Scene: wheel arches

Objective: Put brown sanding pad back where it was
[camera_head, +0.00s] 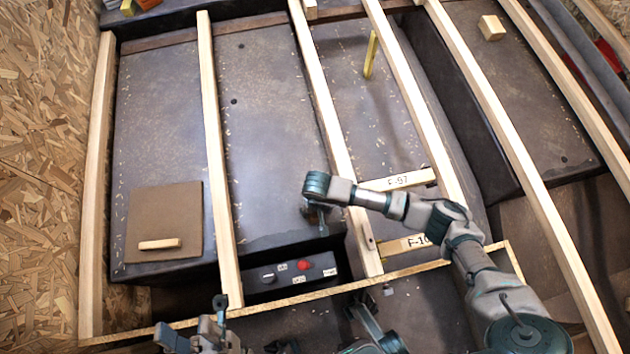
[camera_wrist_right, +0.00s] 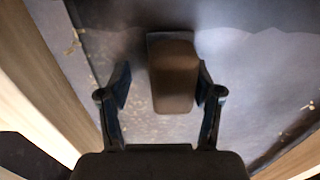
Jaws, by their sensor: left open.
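A brown sanding pad (camera_wrist_right: 173,75), a rounded block, shows in the right wrist view between the two fingers of my right gripper (camera_wrist_right: 163,88). The right finger is close to its side. A clear gap shows between the pad and the left finger. In the head view my right gripper (camera_head: 318,215) points down at the dark panel beside a wooden rib, and my own wrist hides the pad. My left gripper (camera_head: 215,325) is at the bottom left, below the front wooden rail, open, with no object seen in it.
A flat brown square sheet (camera_head: 150,205) with a small wooden bar (camera_head: 160,244) lies on the left panel. A control box (camera_head: 290,276) with a red button sits below the middle panel. Raised wooden ribs (camera_head: 218,150) divide the panels. A yellow piece (camera_head: 370,55) and wooden block (camera_head: 491,27) lie farther back.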

